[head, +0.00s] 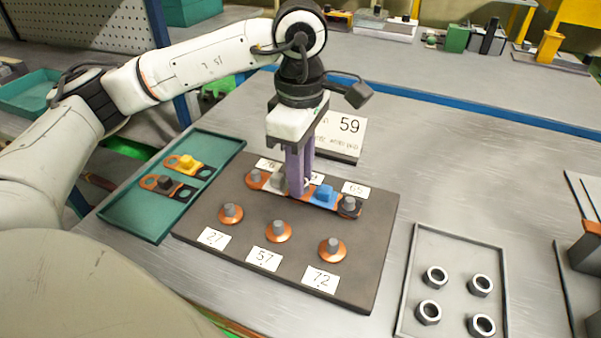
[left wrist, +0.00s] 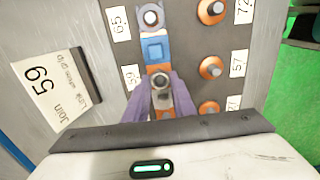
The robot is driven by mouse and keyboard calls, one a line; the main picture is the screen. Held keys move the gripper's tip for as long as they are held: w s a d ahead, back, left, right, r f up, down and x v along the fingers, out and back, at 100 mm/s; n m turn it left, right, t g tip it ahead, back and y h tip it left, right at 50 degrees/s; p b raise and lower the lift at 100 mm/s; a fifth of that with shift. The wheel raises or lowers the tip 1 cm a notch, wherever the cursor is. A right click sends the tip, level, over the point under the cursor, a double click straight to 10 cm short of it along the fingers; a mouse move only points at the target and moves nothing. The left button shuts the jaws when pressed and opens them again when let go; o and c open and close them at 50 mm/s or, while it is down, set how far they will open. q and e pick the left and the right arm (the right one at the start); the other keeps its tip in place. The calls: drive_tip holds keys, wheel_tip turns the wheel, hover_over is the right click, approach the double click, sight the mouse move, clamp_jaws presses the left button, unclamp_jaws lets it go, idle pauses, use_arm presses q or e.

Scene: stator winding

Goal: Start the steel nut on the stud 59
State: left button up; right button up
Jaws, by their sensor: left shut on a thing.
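My left gripper (head: 300,188) points straight down over the back row of the dark board (head: 225,252), at the middle stud position beside the 59 label (left wrist: 131,77). Its purple fingers are shut on the steel nut (left wrist: 158,83), a grey ring seen between the fingertips in the left wrist view. Stud 59 is hidden by the fingers and nut, so I cannot tell whether the nut touches its thread. A blue link (head: 324,194) lies just right of the fingers, reaching toward stud 65 (head: 348,205). My right gripper is not in view.
Studs with copper washers stand in the front row, including stud 57 (head: 278,231). A grey tray (head: 409,285) holds several nuts at right. A green tray (head: 150,222) holds links at left. A sign reading 59 (head: 340,135) stands behind the board.

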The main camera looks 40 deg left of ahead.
use_arm(q)
drive_tip(key=shift+s+f, duration=0.1)
drive_tip(key=shift+f, duration=0.15)
drive_tip(key=shift+m, duration=0.3)
drive_tip(key=shift+f+m+b, duration=0.15)
drive_tip(key=shift+m+b, duration=0.5)
drive_tip(key=shift+m, duration=0.35)
drive_tip(key=m+b, duration=0.1)
drive_tip(key=m, duration=0.2)
drive_tip(key=shift+m, duration=0.4)
drive_tip(key=o, duration=1)
drive_tip(key=shift+o, duration=0.2)
drive_tip(key=shift+r, duration=0.2)
